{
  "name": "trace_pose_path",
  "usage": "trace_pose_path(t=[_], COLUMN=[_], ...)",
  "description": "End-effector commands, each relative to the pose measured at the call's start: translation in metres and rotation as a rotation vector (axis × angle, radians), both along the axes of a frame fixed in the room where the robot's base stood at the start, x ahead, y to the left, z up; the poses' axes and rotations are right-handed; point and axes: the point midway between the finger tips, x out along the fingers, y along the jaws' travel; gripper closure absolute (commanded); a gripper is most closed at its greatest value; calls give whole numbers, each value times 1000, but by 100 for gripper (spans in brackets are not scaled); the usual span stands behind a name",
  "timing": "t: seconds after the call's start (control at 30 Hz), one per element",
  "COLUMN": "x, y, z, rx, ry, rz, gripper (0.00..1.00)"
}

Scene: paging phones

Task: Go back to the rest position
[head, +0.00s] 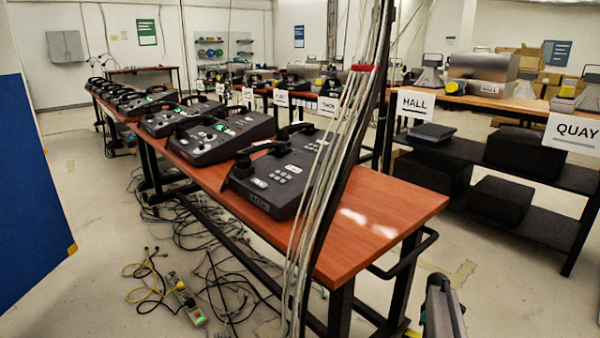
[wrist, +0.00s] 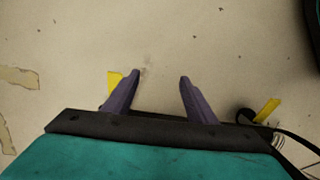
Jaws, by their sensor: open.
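My gripper (wrist: 160,76) shows in the wrist view with its two purple-grey fingers apart and nothing between them. Bare, stained floor lies beyond the fingertips. In the head view only a grey part of my arm shows at the bottom, right of the table's near end; the fingers are not visible there. The nearest paging phone (head: 283,172), dark grey with a handset resting on it, sits on the orange-brown table (head: 385,215). More phones stand in a row behind it, several with green lights.
A cable bundle (head: 335,150) hangs in front of the table. Cables and a power strip (head: 186,298) lie on the floor at left. A blue panel (head: 30,180) stands far left. Floor at lower right is clear.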

Motion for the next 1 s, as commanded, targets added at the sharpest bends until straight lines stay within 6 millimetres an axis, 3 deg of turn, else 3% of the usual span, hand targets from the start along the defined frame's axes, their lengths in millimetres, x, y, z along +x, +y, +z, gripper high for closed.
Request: trace_pose_path(t=[0.27,0.37,0.67,1.0], x=[-8,-19,-79,-171], y=[33,55,128,202], z=[1,1,-1,8], rx=[13,21,52,70], ry=[34,58,141,231], rz=[38,60,130,128], gripper=[48,48,48,48])
